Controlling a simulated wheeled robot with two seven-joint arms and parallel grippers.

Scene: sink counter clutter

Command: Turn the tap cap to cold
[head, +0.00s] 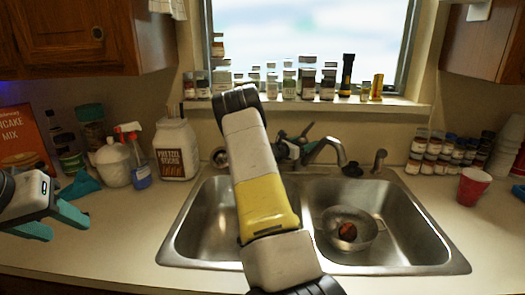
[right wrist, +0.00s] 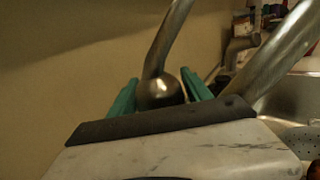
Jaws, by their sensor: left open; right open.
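The metal tap (head: 333,146) stands behind the sink, its spout curving to the right in the head view. The fingers are open, one on each side of the cap; contact cannot be told. My left gripper (head: 48,222) is open and empty over the counter at far left.
The double steel sink (head: 405,205) holds a colander (head: 362,243) with a reddish item in its right basin. Bottles line the window sill (head: 405,104). A spray bottle (head: 139,172), a pretzel jug (head: 177,150) and a white jar (head: 113,165) stand left; a red cup (head: 472,187) stands right.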

